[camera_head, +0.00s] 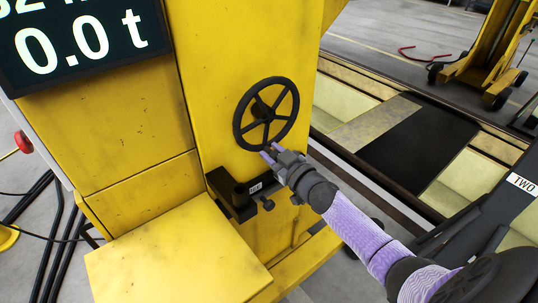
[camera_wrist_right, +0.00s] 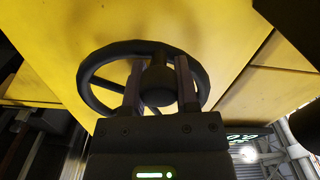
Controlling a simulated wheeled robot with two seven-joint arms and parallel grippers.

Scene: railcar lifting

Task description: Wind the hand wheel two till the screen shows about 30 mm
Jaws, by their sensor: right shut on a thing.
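The black spoked hand wheel (camera_head: 240,113) is on the front of a yellow column. My right gripper (camera_head: 268,152) reaches its lower rim from the lower right. The gripper is shut on the hand wheel; the exact gripped part is hard to tell. My left gripper is out of view.
A black bracket (camera_head: 240,200) with a small label and knob sits below the wheel. A yellow box top (camera_head: 175,250) juts out at lower left. A red button (camera_head: 23,142) is at far left.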

